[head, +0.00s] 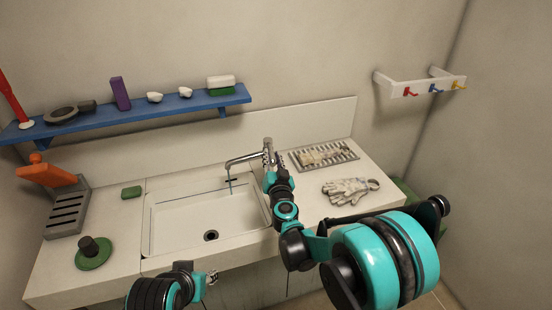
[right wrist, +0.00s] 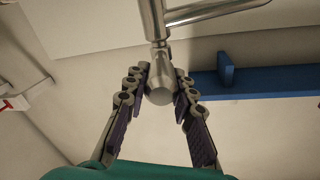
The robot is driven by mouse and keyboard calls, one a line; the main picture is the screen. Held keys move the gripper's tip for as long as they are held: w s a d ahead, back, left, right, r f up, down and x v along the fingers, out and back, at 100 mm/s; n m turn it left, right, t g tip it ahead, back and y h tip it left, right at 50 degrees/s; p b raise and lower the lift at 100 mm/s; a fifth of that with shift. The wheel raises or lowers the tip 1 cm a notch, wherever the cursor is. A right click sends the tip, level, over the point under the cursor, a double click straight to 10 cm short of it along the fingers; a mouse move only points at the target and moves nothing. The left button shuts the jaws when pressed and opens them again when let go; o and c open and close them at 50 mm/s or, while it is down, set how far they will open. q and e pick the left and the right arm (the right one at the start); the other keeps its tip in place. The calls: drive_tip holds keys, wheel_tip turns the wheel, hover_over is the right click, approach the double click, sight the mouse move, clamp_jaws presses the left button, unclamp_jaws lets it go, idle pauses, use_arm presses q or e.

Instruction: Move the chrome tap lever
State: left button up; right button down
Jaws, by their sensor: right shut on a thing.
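The chrome tap (head: 243,158) stands at the back right of the white sink (head: 160,222), its spout reaching left over the basin. A thin bluish stream (head: 229,184) hangs below the spout end. My right gripper (head: 268,158) is at the tap's body. In the right wrist view, my right gripper (right wrist: 162,82) has its fingers on both sides of the chrome lever (right wrist: 160,92) and is shut on it. The tap's spout (right wrist: 215,12) shows above. My left gripper (head: 211,278) is low at the sink's front edge; its finger opening is too small to judge.
Grey gloves (head: 348,188) and a metal rack (head: 323,156) lie on the counter right of the tap. A green sponge (head: 131,192), a grey slotted block (head: 67,212) and a green round brush (head: 92,254) are on the left. A blue shelf (head: 135,115) runs above.

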drive_tip(key=shift+a+m+h, duration=0.35)
drive_tip(key=shift+m+h, duration=0.15)
drive_tip(key=shift+h, duration=0.2)
drive_tip(key=c, duration=1.3)
unclamp_jaws()
drive_tip(key=shift+o, duration=0.2)
drive_tip(key=shift+s, duration=0.15)
drive_tip(key=s, duration=1.1)
drive_tip(key=shift+s+d, duration=0.35)
drive_tip(key=shift+d, duration=0.05)
